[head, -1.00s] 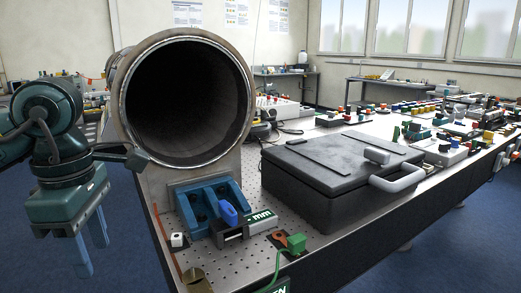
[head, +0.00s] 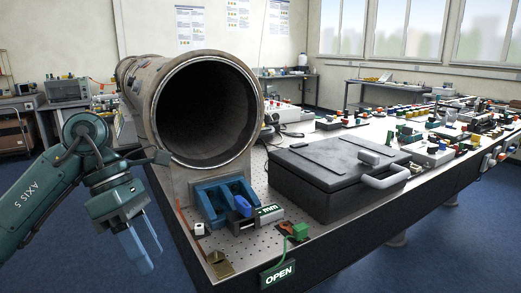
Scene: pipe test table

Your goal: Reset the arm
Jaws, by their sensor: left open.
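My left gripper (head: 142,246) hangs at the lower left, in front of and left of the table. Its two blue fingers point down and are apart, with nothing between them. The teal arm comes in from the left edge. A large grey pipe (head: 152,100) with a dark open mouth stands on the table's left part, right of and beyond the gripper. The gripper is clear of it. My right gripper is not in view.
The perforated table (head: 255,243) holds a blue holder (head: 212,208) below the pipe, a black case (head: 325,190) with a grey handle, and a green connector (head: 299,231). An OPEN sign (head: 278,274) hangs on the front edge. Open floor (head: 90,268) lies around the gripper.

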